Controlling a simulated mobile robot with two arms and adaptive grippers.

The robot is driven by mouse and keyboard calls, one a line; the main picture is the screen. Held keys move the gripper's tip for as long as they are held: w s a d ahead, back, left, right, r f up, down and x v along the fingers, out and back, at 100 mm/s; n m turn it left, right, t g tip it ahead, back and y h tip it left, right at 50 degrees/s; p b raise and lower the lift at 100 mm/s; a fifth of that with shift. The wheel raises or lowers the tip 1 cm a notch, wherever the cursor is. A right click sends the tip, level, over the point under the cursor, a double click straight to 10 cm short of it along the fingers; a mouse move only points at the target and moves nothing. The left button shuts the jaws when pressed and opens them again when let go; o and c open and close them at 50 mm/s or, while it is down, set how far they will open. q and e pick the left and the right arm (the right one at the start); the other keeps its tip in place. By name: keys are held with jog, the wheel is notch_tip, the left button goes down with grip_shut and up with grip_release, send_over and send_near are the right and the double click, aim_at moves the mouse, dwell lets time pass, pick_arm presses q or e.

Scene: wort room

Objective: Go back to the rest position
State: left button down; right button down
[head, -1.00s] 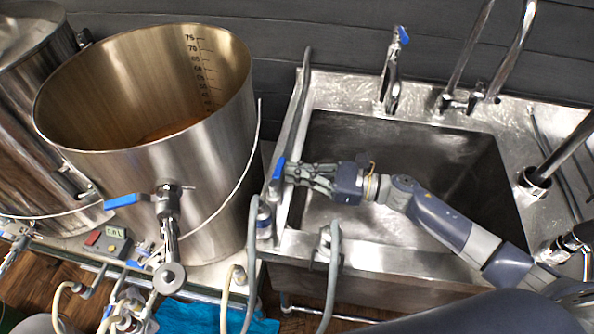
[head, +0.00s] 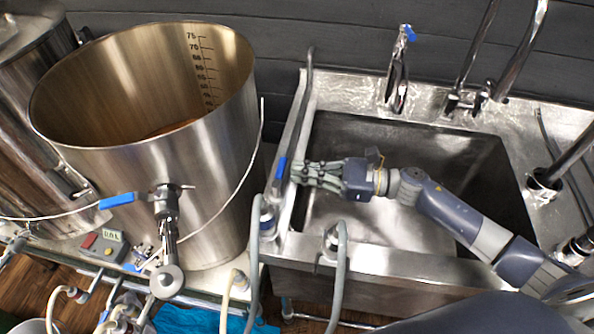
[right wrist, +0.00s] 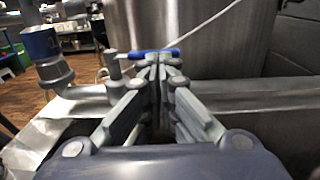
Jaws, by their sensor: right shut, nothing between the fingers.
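My right gripper (head: 300,172) reaches in from the right over the sink (head: 425,150), at the sink's left rim. Its fingers are shut together and hold nothing. A small blue valve handle (head: 281,168) stands just left of the fingertips in the head view. In the right wrist view the closed fingertips (right wrist: 157,66) point at the blue handle (right wrist: 140,53), which shows just beyond them. I cannot tell whether the fingertips touch it. My left gripper is in neither view.
A large steel kettle (head: 190,200) with a blue-handled tap (head: 118,200) stands left of the sink. Hoses (head: 340,265) hang at the sink's front edge. Faucets (head: 399,70) rise at the back. The sink basin is empty.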

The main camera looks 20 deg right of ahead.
jog(key=v, duration=1.1)
